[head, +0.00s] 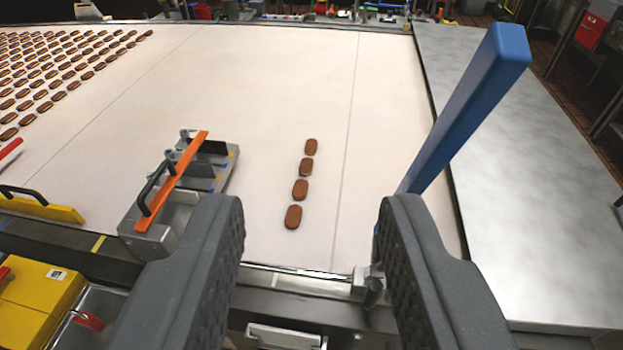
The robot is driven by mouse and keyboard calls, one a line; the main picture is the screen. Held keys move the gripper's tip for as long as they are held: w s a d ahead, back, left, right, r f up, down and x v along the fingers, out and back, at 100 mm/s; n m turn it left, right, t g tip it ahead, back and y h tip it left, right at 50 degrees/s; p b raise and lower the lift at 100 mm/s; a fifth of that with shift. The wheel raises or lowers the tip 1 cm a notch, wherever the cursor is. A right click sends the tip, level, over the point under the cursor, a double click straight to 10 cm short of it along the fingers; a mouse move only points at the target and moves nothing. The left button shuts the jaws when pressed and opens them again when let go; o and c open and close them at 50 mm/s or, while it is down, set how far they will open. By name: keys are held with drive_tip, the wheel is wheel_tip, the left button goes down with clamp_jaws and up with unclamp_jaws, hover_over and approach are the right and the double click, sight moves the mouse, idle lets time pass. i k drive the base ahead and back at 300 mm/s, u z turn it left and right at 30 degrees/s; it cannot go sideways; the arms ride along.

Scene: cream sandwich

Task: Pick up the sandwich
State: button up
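Several brown oval sandwiches lie in a short column on the pale conveyor surface. The nearest sandwich (293,217) is lowest in the picture, and the farthest sandwich (311,146) is at the top of the column. My gripper (313,225) is open, with one dark grey finger on each side in the foreground. The sandwiches show in the gap between the fingers, beyond them and apart from them. Nothing is held between the fingers.
A metal device with an orange bar (172,175) stands left of the column. A blue upright bar (470,105) rises at the right, beside a bare steel table (540,190). Many more sandwiches (60,70) lie in rows at the far left. The conveyor's middle (260,90) is clear.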

sight(299, 193)
drive_tip(key=u, duration=0.05)
drive_tip(key=i, duration=1.2)
drive_tip(key=u, duration=0.05)
